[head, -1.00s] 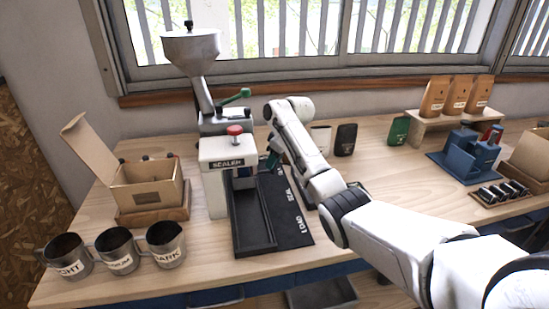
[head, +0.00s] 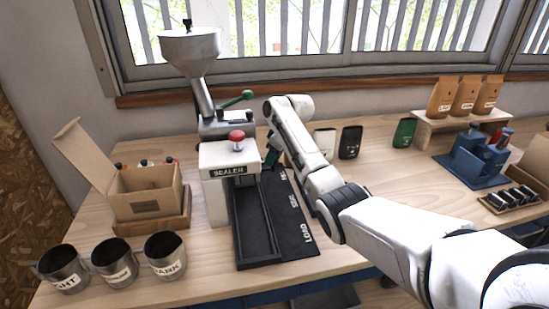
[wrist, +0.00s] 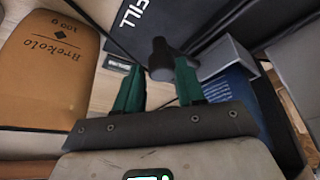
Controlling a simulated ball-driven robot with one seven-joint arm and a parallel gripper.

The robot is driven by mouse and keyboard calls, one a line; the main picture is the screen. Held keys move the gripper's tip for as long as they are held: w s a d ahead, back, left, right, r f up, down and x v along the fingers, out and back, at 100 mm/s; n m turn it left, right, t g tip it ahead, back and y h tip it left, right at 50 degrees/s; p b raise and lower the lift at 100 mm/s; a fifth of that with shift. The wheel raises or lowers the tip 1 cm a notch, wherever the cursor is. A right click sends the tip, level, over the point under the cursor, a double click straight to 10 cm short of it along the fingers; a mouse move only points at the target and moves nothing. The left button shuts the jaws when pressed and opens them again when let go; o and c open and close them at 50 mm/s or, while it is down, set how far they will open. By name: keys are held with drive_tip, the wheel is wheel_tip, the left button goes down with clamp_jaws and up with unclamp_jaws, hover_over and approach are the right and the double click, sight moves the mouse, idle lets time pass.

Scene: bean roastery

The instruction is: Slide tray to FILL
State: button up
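The dark track base (head: 292,228) on the bench carries the white words LOAD, SEAL and FILL from front to back. The FILL label (wrist: 130,14) shows near the top of the wrist view. My gripper (head: 271,158) is low at the back of the track, right of the sealer (head: 228,160). In the wrist view its green fingers (wrist: 159,80) stand apart, with a black knob (wrist: 160,58) at their tips. The knob is close to the right finger; contact is unclear. A blue ribbed piece (wrist: 235,88) lies to the right, perhaps the tray. The tray is not clear in the head view.
The hopper (head: 190,46) rises behind the sealer. Metal cups (head: 113,262) and an open carton (head: 145,190) stand at the left. Pouches stand behind my arm; a brown pouch (wrist: 50,70) is close in the wrist view. A blue fixture (head: 472,160) sits at the right.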

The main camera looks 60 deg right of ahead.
drive_tip(key=o, duration=0.3)
drive_tip(key=v, duration=1)
drive_tip(key=shift+r, duration=0.35)
drive_tip(key=shift+s, duration=0.15)
